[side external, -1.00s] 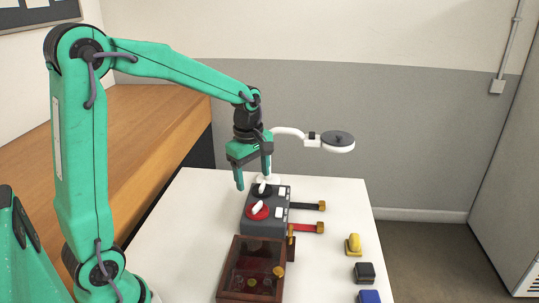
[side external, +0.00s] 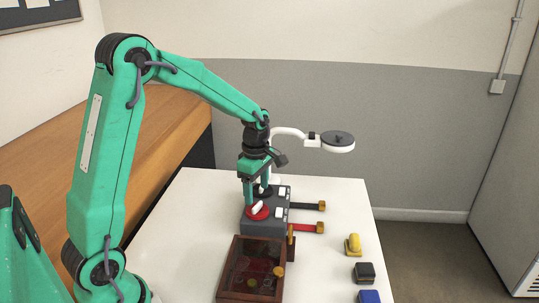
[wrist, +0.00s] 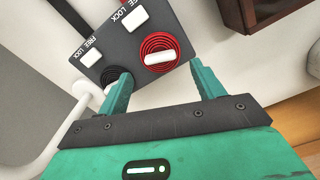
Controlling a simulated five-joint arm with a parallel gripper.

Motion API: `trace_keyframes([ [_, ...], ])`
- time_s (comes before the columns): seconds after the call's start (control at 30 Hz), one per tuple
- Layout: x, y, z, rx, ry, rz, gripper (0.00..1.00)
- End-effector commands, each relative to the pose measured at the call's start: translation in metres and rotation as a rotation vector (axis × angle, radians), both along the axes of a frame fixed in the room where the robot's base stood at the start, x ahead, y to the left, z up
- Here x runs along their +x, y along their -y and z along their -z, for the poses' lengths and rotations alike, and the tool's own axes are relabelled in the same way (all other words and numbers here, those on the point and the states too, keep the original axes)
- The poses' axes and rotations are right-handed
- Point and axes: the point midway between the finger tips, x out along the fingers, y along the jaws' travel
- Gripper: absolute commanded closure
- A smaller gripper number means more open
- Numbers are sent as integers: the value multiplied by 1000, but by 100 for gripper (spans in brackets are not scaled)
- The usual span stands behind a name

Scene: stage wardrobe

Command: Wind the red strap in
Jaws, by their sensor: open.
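A dark grey box (side external: 265,222) on the white table has two reels on its top. The red reel (wrist: 157,44) is a coil with a white crank bar (wrist: 160,58); it also shows in the side view (side external: 257,213). My gripper (wrist: 161,82) is open, pointing down over the box. In the wrist view the red reel lies just ahead of and between the fingertips. I see nothing between the fingers.
The black reel (wrist: 112,76) is close to one finger. White switches (wrist: 135,18) marked FREE and LOCK sit beside the reels; their settings are unclear. A lidded brown case (side external: 250,265) stands in front. A white lamp arm (side external: 290,132) rises behind. Small blocks (side external: 364,273) lie to the right.

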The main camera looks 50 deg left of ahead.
Motion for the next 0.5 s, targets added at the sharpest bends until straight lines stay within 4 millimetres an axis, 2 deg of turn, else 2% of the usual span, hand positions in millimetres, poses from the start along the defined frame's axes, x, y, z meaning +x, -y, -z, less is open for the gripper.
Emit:
trace_keyframes([
  [0.3, -1, 0, 39, 0, -3, 1, 33],
  [0.5, 0, 0, 50, 0, -1, 1, 33],
])
